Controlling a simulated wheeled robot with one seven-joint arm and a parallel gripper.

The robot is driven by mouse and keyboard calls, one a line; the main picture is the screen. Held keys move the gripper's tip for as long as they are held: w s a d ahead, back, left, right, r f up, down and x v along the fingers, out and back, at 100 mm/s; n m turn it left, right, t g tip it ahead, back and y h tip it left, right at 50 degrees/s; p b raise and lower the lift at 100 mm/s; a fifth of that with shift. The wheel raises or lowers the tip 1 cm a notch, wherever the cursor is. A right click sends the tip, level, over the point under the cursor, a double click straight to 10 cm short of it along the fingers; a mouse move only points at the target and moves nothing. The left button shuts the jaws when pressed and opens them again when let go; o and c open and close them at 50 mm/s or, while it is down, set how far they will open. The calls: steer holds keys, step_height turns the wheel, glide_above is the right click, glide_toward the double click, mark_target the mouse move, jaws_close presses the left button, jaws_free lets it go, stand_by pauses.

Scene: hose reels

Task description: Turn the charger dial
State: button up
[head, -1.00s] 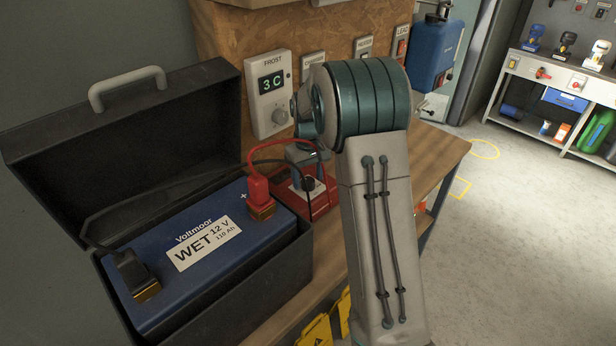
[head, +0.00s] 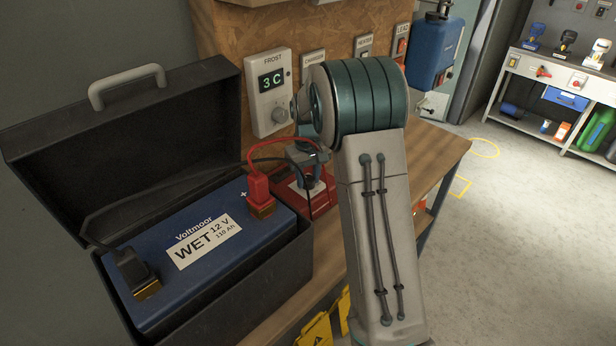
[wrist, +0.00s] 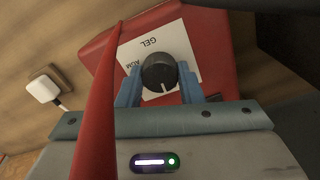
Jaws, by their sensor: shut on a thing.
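The red battery charger (head: 322,199) sits on the bench right of the battery, largely hidden by my arm in the head view. In the wrist view, its white label (wrist: 182,45) reads GEL and AGM, turned over, around the dark dial (wrist: 158,70). A pale pointer line on the dial faces the bottom of the picture, away from GEL. My gripper (wrist: 160,88) has one blue finger on each side of the dial and is shut on it. The blue battery (head: 240,255), marked WET 12 V, stands in an open black box.
A red cable (wrist: 101,110) crosses the wrist view close beside the left finger. A red clamp (head: 258,187) and a black clamp (head: 130,268) are on the battery. The frost thermostat (head: 268,95) reads 3 C on the board behind. A white plug (wrist: 43,90) is at the wrist view's left.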

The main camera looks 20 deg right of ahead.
mark_target(308, 179)
steer(key=m, duration=0.5)
steer(key=shift+m+b, duration=0.35)
steer(key=shift+m, duration=0.05)
steer(key=m, duration=0.5)
steer(key=shift+m, duration=0.3)
steer(key=o, duration=1)
steer(key=shift+c, duration=0.2)
step_height(308, 179, up, 14)
steer(key=shift+b, duration=0.4)
